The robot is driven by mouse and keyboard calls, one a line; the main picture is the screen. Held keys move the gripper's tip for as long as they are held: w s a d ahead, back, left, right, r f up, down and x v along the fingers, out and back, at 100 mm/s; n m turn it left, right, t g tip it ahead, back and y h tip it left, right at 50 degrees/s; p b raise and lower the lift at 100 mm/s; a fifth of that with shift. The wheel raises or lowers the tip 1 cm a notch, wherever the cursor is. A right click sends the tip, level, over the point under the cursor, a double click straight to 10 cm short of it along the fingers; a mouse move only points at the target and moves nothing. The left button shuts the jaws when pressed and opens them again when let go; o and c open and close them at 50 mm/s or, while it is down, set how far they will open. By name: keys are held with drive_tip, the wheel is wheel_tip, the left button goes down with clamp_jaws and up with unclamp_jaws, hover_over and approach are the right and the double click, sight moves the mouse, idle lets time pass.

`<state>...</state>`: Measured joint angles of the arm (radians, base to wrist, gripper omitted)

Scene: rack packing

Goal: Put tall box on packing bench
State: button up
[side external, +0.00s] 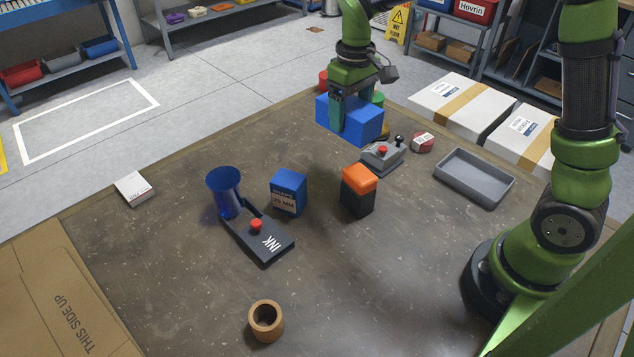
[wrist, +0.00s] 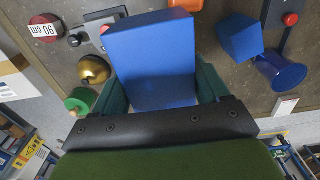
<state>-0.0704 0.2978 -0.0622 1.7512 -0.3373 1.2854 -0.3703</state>
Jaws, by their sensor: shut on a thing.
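A plain blue box (side external: 362,121), likely the tall box, is held by my gripper (side external: 338,122) above the far part of the brown bench (side external: 180,265). My gripper is shut on it. In the wrist view the blue box (wrist: 153,62) fills the middle, with a finger of my gripper (wrist: 165,88) on either side. It looks clear of the bench surface in the side view. Its underside is hidden.
A smaller blue box (side external: 288,191), an orange-topped black box (side external: 359,190), a blue cup (side external: 224,190) and a black button base (side external: 262,243) stand mid-bench. A grey control box (side external: 382,157), tape measure (side external: 423,142) and grey tray (side external: 473,178) are at right.

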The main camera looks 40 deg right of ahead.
sight(368, 111)
drive_tip(key=s+r, duration=0.1)
drive_tip(key=s, duration=0.1)
drive_tip(key=s+r, duration=0.1)
drive_tip(key=s, duration=0.1)
drive_tip(key=shift+d+r, duration=0.4)
drive_tip(key=shift+w+r, duration=0.1)
drive_tip(key=shift+r, duration=0.15)
drive_tip(key=shift+f, duration=0.15)
drive_tip(key=w+f, duration=0.2)
drive_tip(key=w, duration=0.1)
drive_tip(key=w+a+f, duration=0.1)
drive_tip(key=w+f, duration=0.1)
drive_tip(key=w, duration=0.2)
drive_tip(key=w+a+f, duration=0.1)
drive_tip(key=w+f, duration=0.1)
drive_tip(key=w, duration=0.1)
drive_tip(key=shift+w, duration=0.15)
drive_tip(key=w+a+f, duration=0.1)
drive_tip(key=w+a, duration=0.1)
drive_tip(key=w, duration=0.5)
drive_tip(key=f, duration=0.9)
drive_tip(key=shift+w+f, duration=0.2)
